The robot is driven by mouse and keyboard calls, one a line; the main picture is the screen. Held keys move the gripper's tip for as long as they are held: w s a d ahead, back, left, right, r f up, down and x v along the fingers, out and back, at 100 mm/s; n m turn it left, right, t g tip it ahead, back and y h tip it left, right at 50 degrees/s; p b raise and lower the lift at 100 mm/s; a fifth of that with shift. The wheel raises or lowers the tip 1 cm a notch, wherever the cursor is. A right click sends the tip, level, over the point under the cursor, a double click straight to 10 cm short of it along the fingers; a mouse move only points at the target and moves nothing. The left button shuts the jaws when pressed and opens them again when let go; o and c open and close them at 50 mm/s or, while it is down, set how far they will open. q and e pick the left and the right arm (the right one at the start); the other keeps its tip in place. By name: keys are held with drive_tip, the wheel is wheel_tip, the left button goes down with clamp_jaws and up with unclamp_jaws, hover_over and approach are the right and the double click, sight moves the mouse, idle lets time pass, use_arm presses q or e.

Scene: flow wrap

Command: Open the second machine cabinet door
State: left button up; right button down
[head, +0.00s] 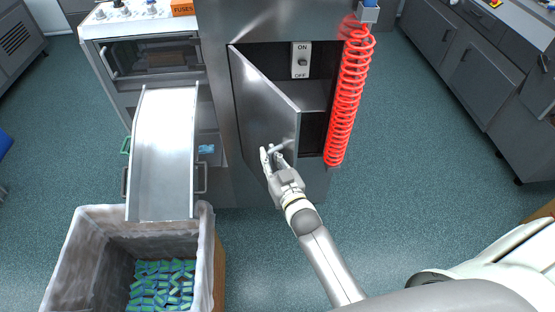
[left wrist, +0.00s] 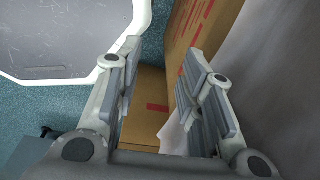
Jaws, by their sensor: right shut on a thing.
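The machine cabinet door (head: 262,112) is a grey metal panel in the head view, hinged on its left side and standing partly open. Behind it the cabinet interior (head: 313,95) shows a shelf and an ON/OFF switch (head: 301,61). My right gripper (head: 271,154) is at the door's lower right edge, shut on the door handle (head: 281,147); the fingers hide part of the handle. My left gripper (left wrist: 160,100) shows only in the left wrist view, with its fingers apart and nothing seen held between them, near a cardboard box (left wrist: 147,105).
A red coiled hose (head: 349,95) hangs at the cabinet's right side. A metal chute (head: 164,150) slopes to a lined box (head: 80,255) holding several green-blue packets (head: 163,285) at the left. Grey counters (head: 475,70) stand at the right. The floor (head: 420,170) between is clear.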

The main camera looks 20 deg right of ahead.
drive_tip(key=shift+a+h, duration=0.15)
drive_tip(key=shift+h, duration=0.15)
drive_tip(key=c, duration=1.7)
unclamp_jaws()
use_arm(q)
drive_tip(key=shift+d, duration=0.6)
use_arm(e)
drive_tip(key=s, duration=1.2)
